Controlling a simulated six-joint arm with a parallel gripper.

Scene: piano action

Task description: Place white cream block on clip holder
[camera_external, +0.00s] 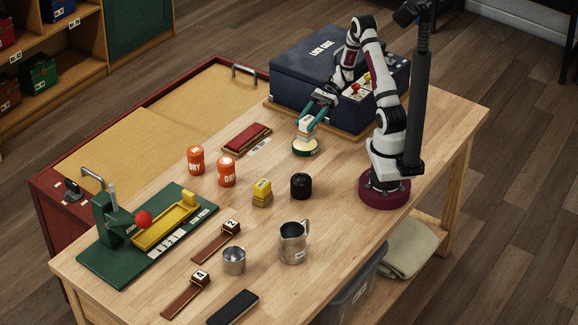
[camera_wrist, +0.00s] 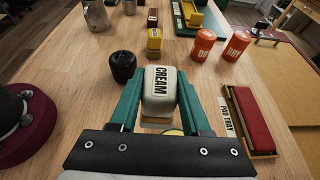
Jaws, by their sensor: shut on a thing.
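The white cream block (camera_wrist: 160,82), marked CREAM, is between the green fingers of my gripper (camera_wrist: 158,92), which is shut on it in the wrist view. In the external view my gripper (camera_external: 308,121) points down, holding the cream block (camera_external: 305,128) upright over a round green base (camera_external: 304,148). A pale wooden piece (camera_wrist: 156,122) shows just below the block; whether they touch I cannot tell. A yellow block (camera_external: 262,186) sits on a wooden piece near the table's middle. I cannot tell which piece is the clip holder.
A blue lock case (camera_external: 300,85) stands close behind my gripper. A black cylinder (camera_external: 301,186) stands in front. A metal jug (camera_external: 293,243) and cup are nearer the front edge.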

